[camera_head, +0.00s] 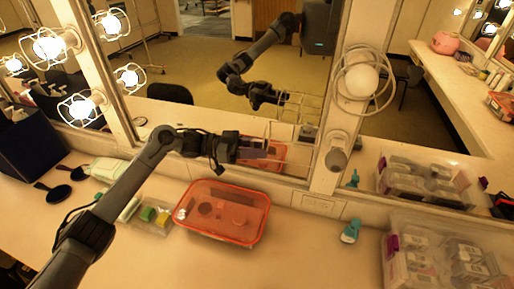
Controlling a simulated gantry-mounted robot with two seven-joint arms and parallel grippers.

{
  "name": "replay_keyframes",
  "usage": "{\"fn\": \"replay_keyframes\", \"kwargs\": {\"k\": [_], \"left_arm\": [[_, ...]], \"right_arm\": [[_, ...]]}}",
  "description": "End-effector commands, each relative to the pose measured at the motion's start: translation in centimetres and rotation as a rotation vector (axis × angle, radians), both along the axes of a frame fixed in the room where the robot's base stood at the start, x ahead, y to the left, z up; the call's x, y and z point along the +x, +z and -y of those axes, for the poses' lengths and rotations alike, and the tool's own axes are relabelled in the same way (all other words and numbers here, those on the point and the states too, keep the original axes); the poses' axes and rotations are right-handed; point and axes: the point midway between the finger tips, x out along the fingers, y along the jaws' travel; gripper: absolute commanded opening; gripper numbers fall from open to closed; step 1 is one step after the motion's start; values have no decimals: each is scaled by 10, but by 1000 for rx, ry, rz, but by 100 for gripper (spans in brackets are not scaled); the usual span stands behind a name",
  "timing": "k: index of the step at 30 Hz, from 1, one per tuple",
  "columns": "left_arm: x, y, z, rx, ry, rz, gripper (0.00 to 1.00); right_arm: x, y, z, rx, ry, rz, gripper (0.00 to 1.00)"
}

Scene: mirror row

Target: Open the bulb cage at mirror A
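A round wire bulb cage (388,84) surrounds a white unlit bulb (361,80) on the post between two mirrors. It looks closed around the bulb, though its latch is too small to make out. A smaller pale fitting (338,140) is below it on the same post. My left gripper (262,152) is in front of the middle mirror, above the orange-lidded box, left of and lower than the cage, and apart from it. Whether its fingers are open or shut is unclear. My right gripper is not in view. No label shows which mirror is A.
An orange-lidded box (222,212) sits on the counter (290,255) below my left gripper. A clear bin (440,255) stands at the right, with a small teal item (351,232) beside it. Lit caged bulbs (48,46) line the left post. The middle mirror (215,55) reflects my arm.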

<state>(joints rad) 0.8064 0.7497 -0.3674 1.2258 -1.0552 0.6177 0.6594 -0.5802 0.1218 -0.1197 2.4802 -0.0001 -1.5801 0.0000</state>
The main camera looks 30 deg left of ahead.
Motion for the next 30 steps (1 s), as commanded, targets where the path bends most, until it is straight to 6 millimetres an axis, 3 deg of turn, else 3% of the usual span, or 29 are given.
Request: {"fn": "replay_keyframes", "kwargs": {"k": [8,21,30], "left_arm": [[-4,-2,-10,2,1,-1,36],[-33,-3,-75,1,3,0,36],[-44,0,-98,0,1,1,36]], "right_arm": [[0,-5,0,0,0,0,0],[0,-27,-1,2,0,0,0],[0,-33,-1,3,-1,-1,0]]}}
